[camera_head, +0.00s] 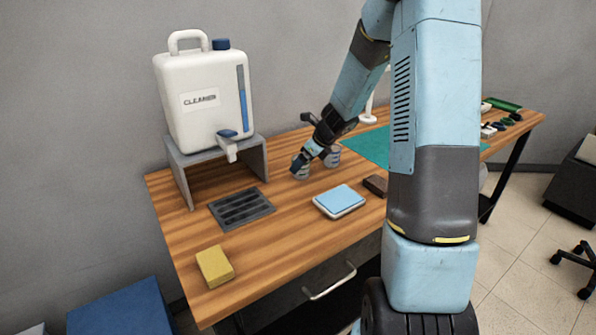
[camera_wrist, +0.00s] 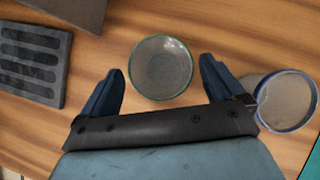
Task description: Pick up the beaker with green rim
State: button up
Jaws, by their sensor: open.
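The beaker with the green rim (camera_wrist: 161,68) stands upright on the wooden table in the wrist view. It lies between and just beyond the fingertips of my open gripper (camera_wrist: 160,75), with a finger to its left and one to its right. In the head view, the green-rimmed beaker (camera_head: 300,168) is partly covered by my gripper (camera_head: 306,160). A second beaker with a blue rim (camera_wrist: 286,99) stands to the right, close to my right finger; it also shows in the head view (camera_head: 333,156).
A dark slotted tray (camera_head: 241,207) lies left of the beakers, before a grey stand (camera_head: 217,170) bearing a white cleaner jug (camera_head: 203,110). A blue-topped device (camera_head: 339,201), a dark block (camera_head: 376,185) and a yellow sponge (camera_head: 214,266) lie nearer. A green mat (camera_head: 368,147) lies to the right.

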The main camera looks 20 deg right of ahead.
jog(key=shift+x, duration=1.1)
jog(key=c, duration=1)
